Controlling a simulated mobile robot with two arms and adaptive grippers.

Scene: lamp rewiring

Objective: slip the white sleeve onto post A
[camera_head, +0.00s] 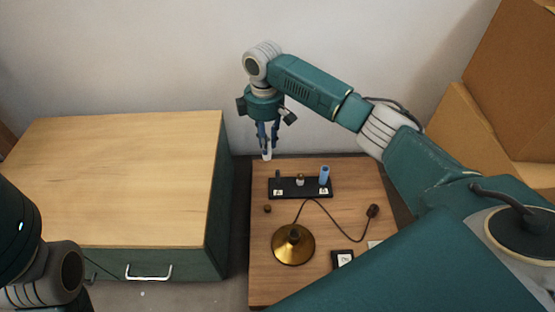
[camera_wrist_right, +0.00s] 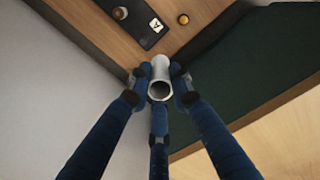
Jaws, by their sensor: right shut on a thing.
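My right gripper (camera_head: 267,143) points down at the back left of the small table, and its blue fingers are shut on the white sleeve (camera_head: 267,155). The sleeve hangs upright below the fingers. In the right wrist view the sleeve (camera_wrist_right: 160,75) is an open tube between the fingertips. The black base (camera_head: 300,194) is to the right of the sleeve and carries labels A and B. Post A (camera_head: 278,174) is a short dark post at its left end, apart from the sleeve. In the wrist view I cannot clearly make out post A. My left gripper is out of view.
A blue sleeve (camera_head: 324,174) stands at end B, with a small pale-topped piece (camera_head: 300,180) between the posts. A brass lamp base (camera_head: 293,244), a cord with a dark end (camera_head: 373,211) and a small brown knob (camera_head: 267,209) lie in front. A wooden-topped cabinet (camera_head: 130,180) stands left.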

